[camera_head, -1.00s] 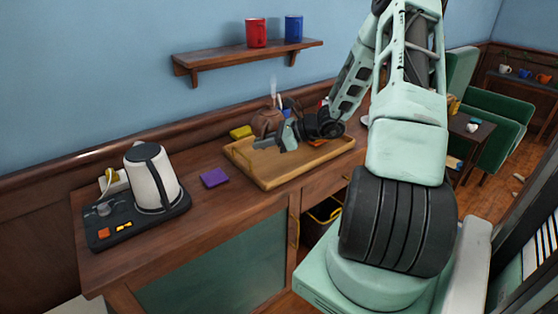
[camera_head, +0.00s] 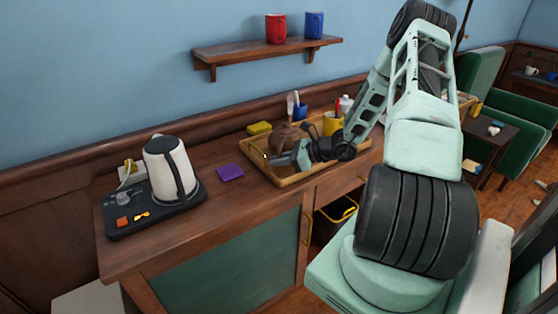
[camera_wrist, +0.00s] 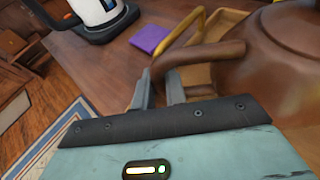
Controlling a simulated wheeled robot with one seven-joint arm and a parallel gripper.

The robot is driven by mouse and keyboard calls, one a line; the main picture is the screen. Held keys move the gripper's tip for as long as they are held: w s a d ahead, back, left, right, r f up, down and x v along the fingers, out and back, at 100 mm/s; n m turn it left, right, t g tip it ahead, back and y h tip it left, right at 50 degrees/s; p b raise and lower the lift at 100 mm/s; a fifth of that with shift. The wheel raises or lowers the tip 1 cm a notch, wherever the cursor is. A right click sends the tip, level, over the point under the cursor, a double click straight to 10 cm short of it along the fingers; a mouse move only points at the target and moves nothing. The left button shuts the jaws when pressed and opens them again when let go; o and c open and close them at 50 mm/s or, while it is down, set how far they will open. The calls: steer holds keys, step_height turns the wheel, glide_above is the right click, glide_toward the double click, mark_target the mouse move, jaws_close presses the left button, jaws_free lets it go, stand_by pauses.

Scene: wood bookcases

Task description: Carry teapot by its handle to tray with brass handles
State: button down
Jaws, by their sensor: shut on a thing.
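The brown teapot (camera_head: 284,135) is over the left part of the wooden tray (camera_head: 300,178), partly hidden by my gripper. My gripper (camera_head: 280,160) is at the teapot's near side. In the wrist view, the teapot (camera_wrist: 290,75) fills the right side, and its curved handle (camera_wrist: 205,54) runs left to between the fingers of my gripper (camera_wrist: 158,88), which are shut on it. A brass tray handle (camera_wrist: 188,33) shows just beyond the teapot handle. I cannot tell whether the teapot's base touches the tray.
A shelf (camera_head: 265,52) holds two mugs.

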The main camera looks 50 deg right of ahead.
steer(key=c, duration=1.4)
jaws_free()
steer(key=shift+f, duration=0.1)
steer(key=shift+c, duration=0.2)
steer(key=shift+r, duration=0.2)
steer(key=b+v, duration=0.2)
steer(key=v, duration=1)
steer(key=w+a+r+n+g+y, duration=0.1)
steer(key=a+r+n+g, duration=0.2)
steer(key=a+n+g, duration=0.75)
steer(key=w+a+r+n+g+y, duration=0.1)
steer(key=a+r+n, duration=0.35)
steer(key=a, duration=1.35)
steer(key=s+a+r+n+h, duration=0.3)
steer(key=s+a+n+h, duration=0.5)
steer(key=s+a+n, duration=0.9)
steer(key=n, duration=0.5)
steer(key=shift+a, duration=0.25)
